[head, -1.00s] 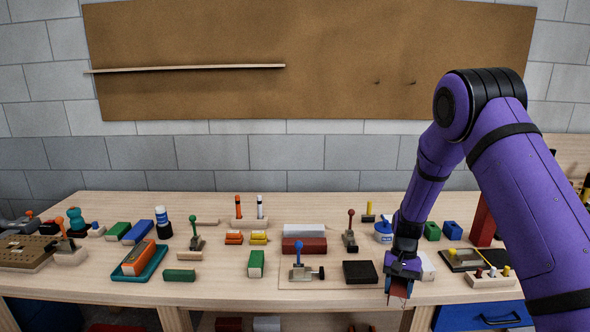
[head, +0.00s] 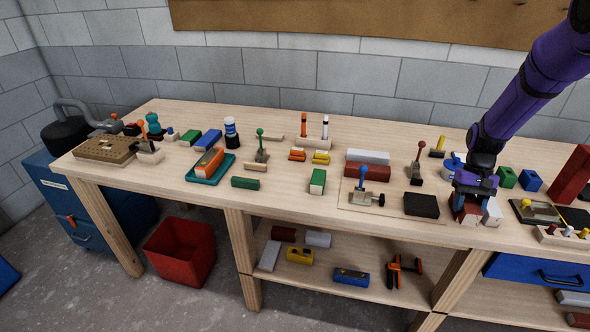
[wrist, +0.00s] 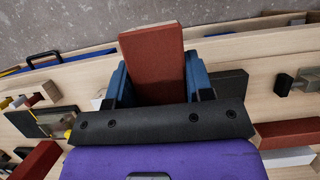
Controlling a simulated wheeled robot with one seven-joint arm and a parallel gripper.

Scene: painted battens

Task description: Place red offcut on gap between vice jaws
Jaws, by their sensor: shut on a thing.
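The red offcut (wrist: 152,55) is a brick-red block held lengthwise between the blue fingers of my gripper (wrist: 157,88). In the head view the offcut (head: 468,213) shows below my gripper (head: 472,200), near the bench's front edge, right of a black block. I cannot tell whether it touches the bench.
A black block (head: 421,205) lies left of my gripper. A white block (head: 492,212) stands close on its right. A dark red batten (head: 368,170) and white batten (head: 367,157) lie behind the blue-handled fixture. A dark tray (head: 535,212) is farther right.

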